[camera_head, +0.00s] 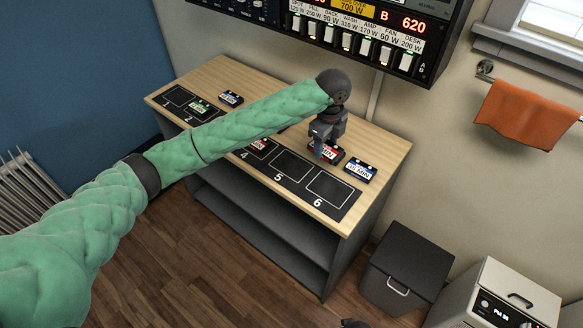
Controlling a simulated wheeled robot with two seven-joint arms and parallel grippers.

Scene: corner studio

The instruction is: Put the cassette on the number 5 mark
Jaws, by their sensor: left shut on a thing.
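My left gripper (323,139) reaches down over the back right part of the wooden tabletop, shut on a red-labelled cassette (331,156). I cannot tell whether this cassette touches the tabletop or is just above it. It is behind the number 5 mark (292,165), a black outlined rectangle that is empty. A second red-labelled cassette (260,144) lies at mark 4, partly hidden by my left arm. A green-labelled cassette (200,107) lies on mark 2. My right gripper is not recognisable in view.
A blue-labelled cassette (360,171) lies close to the right of the held one. Another blue-labelled cassette (231,98) lies at the back left. Mark 6 (327,189) is empty. A control panel (345,32) hangs on the wall above the table. A dark bin (404,267) stands at right.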

